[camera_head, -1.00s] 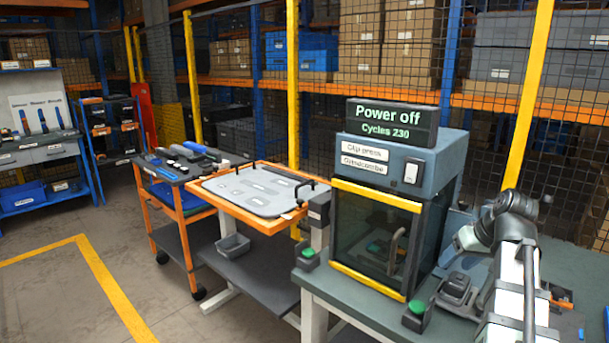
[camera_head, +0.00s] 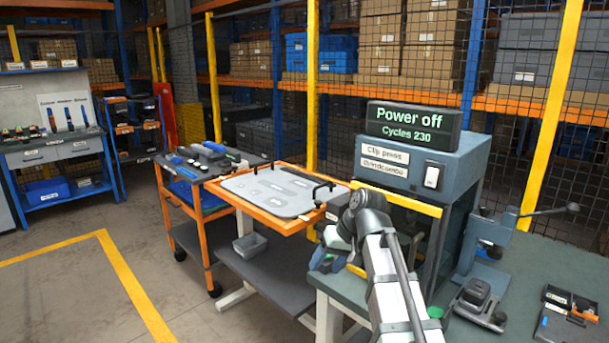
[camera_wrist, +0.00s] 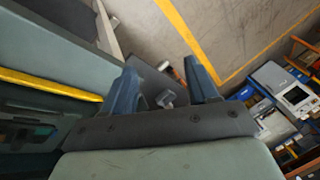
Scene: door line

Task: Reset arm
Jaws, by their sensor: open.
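My gripper (camera_wrist: 163,82) shows in the wrist view with its two blue fingers wide apart and nothing held between them. In the head view my arm stands in front of the clip press (camera_head: 415,160), and its bent wrist hides much of the press's window. My gripper (camera_head: 324,258) is there small and dark, left of the press's lower front. The press display (camera_head: 413,123) reads "Power off" and "Cycles 230". In the wrist view, a yellow bar (camera_wrist: 50,84) of the press lies left of the fingers.
An orange-framed table (camera_head: 243,203) with a grey board stands left of the arm, beside a tool trolley (camera_head: 205,232). A blue hand press (camera_head: 492,240), a grey fixture (camera_head: 476,302) and a tool case (camera_head: 568,314) stand on the bench at right. Open floor lies at left.

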